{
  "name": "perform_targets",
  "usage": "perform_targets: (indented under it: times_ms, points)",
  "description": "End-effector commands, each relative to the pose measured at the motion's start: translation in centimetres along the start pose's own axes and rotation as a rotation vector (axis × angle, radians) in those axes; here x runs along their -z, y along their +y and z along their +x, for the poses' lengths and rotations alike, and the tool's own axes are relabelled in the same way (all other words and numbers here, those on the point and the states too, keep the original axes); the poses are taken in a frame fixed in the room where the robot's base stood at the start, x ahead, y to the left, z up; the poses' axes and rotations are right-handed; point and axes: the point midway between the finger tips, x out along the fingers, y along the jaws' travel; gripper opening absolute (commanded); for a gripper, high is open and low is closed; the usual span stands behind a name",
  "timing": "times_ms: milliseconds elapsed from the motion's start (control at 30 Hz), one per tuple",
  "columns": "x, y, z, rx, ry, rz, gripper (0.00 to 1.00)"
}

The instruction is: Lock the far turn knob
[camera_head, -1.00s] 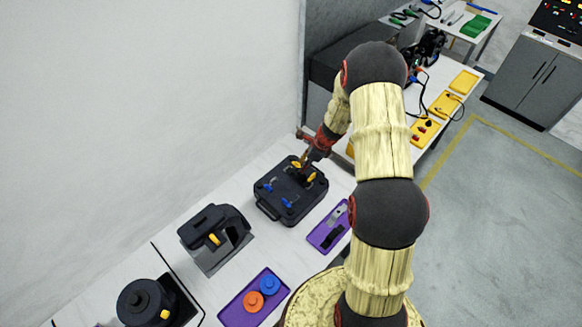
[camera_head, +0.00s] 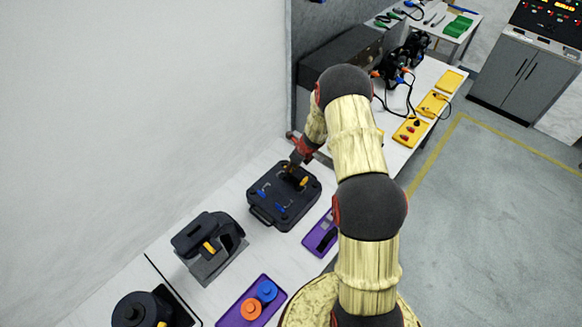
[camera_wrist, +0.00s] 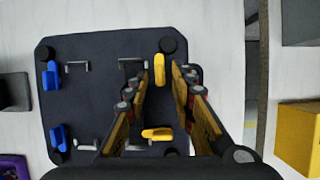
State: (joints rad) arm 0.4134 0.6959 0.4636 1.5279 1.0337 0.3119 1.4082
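The dark box (camera_head: 268,207) lies flat on the white table. In the wrist view its top face (camera_wrist: 95,105) carries two blue knobs, one upper (camera_wrist: 50,76) and one lower (camera_wrist: 58,137), and two yellow knobs. The upper yellow knob (camera_wrist: 160,68) stands lengthwise up the picture; the lower yellow knob (camera_wrist: 157,134) lies crosswise. My gripper (camera_wrist: 162,72) is open, its fingers either side of the upper yellow knob with gaps showing. In the head view my gripper (camera_head: 294,169) is over the box's far side, where one yellow knob (camera_head: 304,182) shows; the gripper hides part of that area.
Purple trays, one with blue and orange round pieces (camera_head: 258,300) and one with dark parts (camera_head: 321,235), lie nearby. A black device (camera_head: 208,240) stands left of the box. A yellow block (camera_wrist: 300,135) sits at the wrist view's right edge. The wall is close behind.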

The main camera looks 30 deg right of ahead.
Motion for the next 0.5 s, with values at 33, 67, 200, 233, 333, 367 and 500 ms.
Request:
perform_targets:
  times_ms: [33, 67, 200, 233, 333, 367, 500]
  points:
    - [0.0, 0.01, 0.31, 0.0, 0.0, -0.001, 0.25]
    - [-0.03, -0.01, 0.41, 0.0, 0.0, -0.001, 0.25]
    - [-0.08, -0.03, 0.58, 0.001, -0.001, -0.001, 0.25]
    - [-0.08, -0.02, 0.58, 0.001, -0.001, -0.001, 0.25]
    - [-0.07, -0.01, 0.57, 0.0, -0.001, -0.001, 0.25]
    - [-0.06, -0.01, 0.57, 0.0, -0.001, -0.001, 0.24]
    - [-0.06, -0.01, 0.56, 0.0, -0.001, -0.001, 0.17]
